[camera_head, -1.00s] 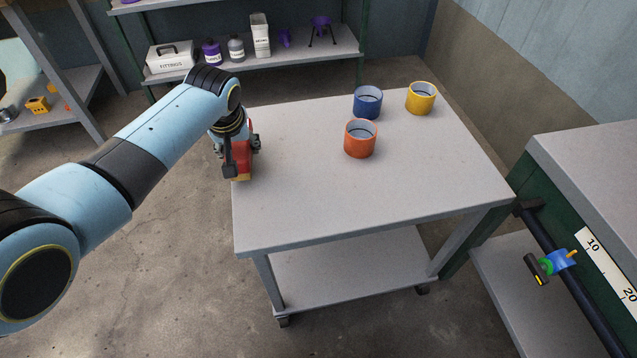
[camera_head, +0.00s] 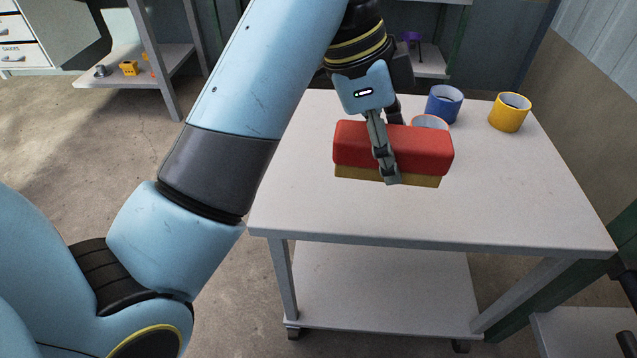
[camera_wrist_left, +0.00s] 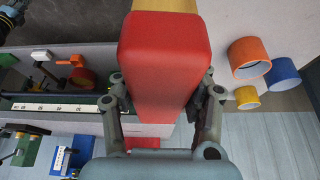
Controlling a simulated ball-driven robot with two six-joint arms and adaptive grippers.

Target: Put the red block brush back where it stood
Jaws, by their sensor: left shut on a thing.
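The red block brush (camera_head: 418,150) has a red body with a tan bristle side facing down. My left gripper (camera_head: 386,158) is shut on the middle of it. In the head view the brush appears level over the white table (camera_head: 350,218); the height of the gap below it is hard to judge. In the left wrist view the brush (camera_wrist_left: 165,65) fills the space between the two fingers of my left gripper (camera_wrist_left: 165,100). The brush partly hides the orange cup in the head view. My right gripper is not in view.
A blue cup (camera_head: 444,104), a yellow cup (camera_head: 509,113) and the orange cup (camera_head: 430,122) stand toward the back right of the table. The table's front and left areas are clear. In the wrist view, a bench with a white scale (camera_wrist_left: 50,107) and several tools shows at left.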

